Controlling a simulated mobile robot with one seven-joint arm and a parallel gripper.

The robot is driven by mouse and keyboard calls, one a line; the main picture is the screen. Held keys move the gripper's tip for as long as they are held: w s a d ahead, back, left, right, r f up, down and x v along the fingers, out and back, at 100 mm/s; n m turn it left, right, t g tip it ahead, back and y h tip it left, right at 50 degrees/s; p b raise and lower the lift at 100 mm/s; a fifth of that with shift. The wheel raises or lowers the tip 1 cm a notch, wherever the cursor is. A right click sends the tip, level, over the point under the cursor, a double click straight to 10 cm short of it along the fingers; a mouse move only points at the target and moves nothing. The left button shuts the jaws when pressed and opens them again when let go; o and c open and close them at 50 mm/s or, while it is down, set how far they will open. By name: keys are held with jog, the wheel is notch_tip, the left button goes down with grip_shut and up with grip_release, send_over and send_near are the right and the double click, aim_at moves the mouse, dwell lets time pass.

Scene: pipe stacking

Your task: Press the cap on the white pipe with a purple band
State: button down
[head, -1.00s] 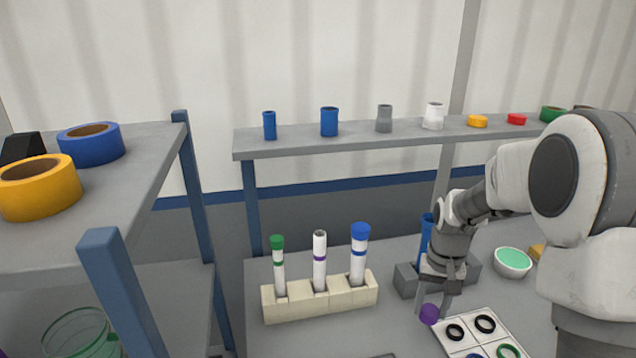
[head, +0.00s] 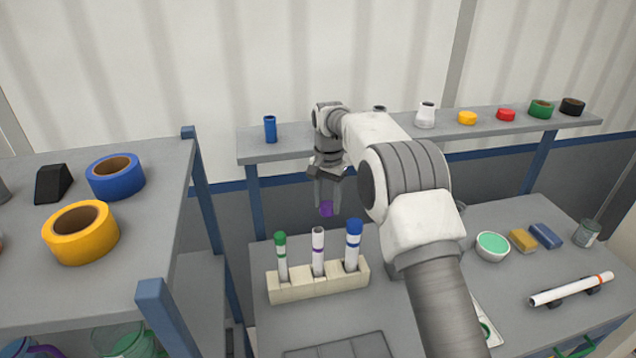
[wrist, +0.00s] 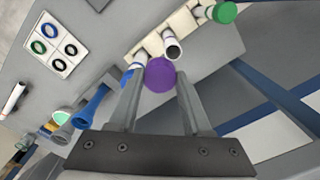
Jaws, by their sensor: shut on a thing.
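The white pipe with a purple band (head: 318,252) stands upright in the middle slot of the cream rack (head: 318,287). Its top is open and uncapped; the open end also shows in the wrist view (wrist: 173,50). My gripper (head: 327,205) is shut on the purple cap (head: 326,209) and holds it in the air above the rack. In the wrist view the purple cap (wrist: 160,75) sits between the fingertips, close to the open pipe end in the picture, and the two look apart.
A green-capped pipe (head: 281,256) stands left of the purple-banded pipe and a blue-capped pipe (head: 353,246) stands right of it. A shelf (head: 300,146) with pipe pieces and tape rolls runs behind. A side shelf (head: 135,217) stands at left.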

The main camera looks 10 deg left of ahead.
jog(key=a+r, duration=0.1)
jog(key=a, duration=0.2)
jog(key=b, duration=0.3)
send_over(318, 230)
notch_tip(318, 230, down, 4)
jog(key=shift+f+b, duration=0.55)
jog(key=shift+f, duration=0.95)
jog(key=shift+f, duration=0.45)
dwell(0.3)
jog(key=shift+f, duration=0.3)
jog(key=shift+c, duration=1.3)
grip_release()
